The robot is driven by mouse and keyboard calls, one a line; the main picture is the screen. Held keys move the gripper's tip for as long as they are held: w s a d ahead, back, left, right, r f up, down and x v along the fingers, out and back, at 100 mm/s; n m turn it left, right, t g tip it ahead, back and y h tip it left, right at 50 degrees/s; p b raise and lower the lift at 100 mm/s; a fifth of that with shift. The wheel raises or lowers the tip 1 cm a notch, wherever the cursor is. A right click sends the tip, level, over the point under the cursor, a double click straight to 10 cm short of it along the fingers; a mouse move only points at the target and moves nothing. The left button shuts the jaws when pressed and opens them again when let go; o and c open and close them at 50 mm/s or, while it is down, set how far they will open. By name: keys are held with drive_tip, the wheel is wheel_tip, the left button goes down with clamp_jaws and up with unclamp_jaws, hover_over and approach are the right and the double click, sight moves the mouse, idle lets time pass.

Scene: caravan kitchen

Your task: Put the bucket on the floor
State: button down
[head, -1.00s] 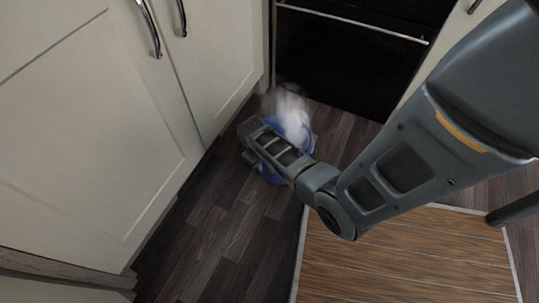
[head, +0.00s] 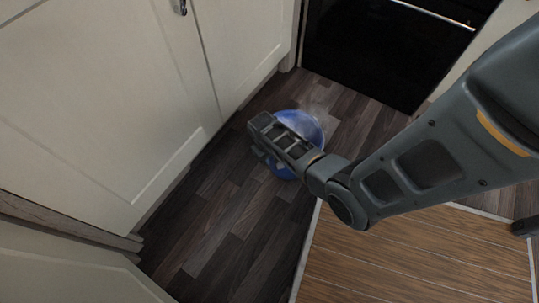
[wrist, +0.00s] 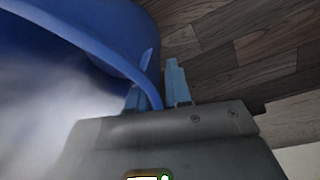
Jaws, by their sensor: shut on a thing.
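The blue bucket (head: 308,124) is low over or on the dark wood floor, between the cream cabinets and the black oven. I cannot tell whether its base touches the floor. White vapour blurs its inside. My gripper (head: 268,158) covers part of it in the head view. In the wrist view, the bucket (wrist: 92,22) fills the upper left, and my gripper's light-blue fingers (wrist: 155,92) are shut on a thin blue strip of it, which looks like its rim or handle.
Cream cabinets (head: 110,90) stand to the left and the black oven (head: 375,50) behind. A brown slatted mat (head: 420,255) with a pale edge lies at the front right. Dark floor (head: 225,225) is clear in front of the bucket.

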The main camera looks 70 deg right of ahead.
drive_tip(key=shift+w+d+r, duration=0.1)
drive_tip(key=shift+w, duration=0.05)
drive_tip(key=c, duration=1.5)
unclamp_jaws()
drive_tip(key=o, duration=0.4)
drive_tip(key=shift+o, duration=0.2)
